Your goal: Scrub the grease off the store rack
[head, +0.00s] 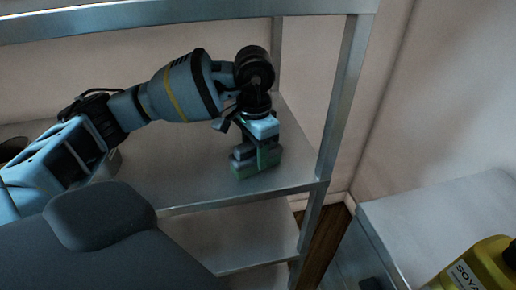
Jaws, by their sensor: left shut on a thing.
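The store rack (225,195) is a grey metal frame with several shelves. My left arm reaches in from the left, over the middle shelf. My left gripper (257,160) points down near the right end of this shelf, beside the right front post. It is shut on a small green scrubbing pad (243,172), mostly covered by the fingers. The pad is down at the shelf surface; I cannot tell whether it touches. I cannot make out a clear grease patch on the shelf. My right gripper is not in view.
The rack's upper rail (180,20) crosses above my arm, and the right front post (342,95) stands right of the gripper. A dark round vessel (12,148) is at the left edge. A grey cabinet (430,215) stands to the right, with a yellow soya bottle (478,268).

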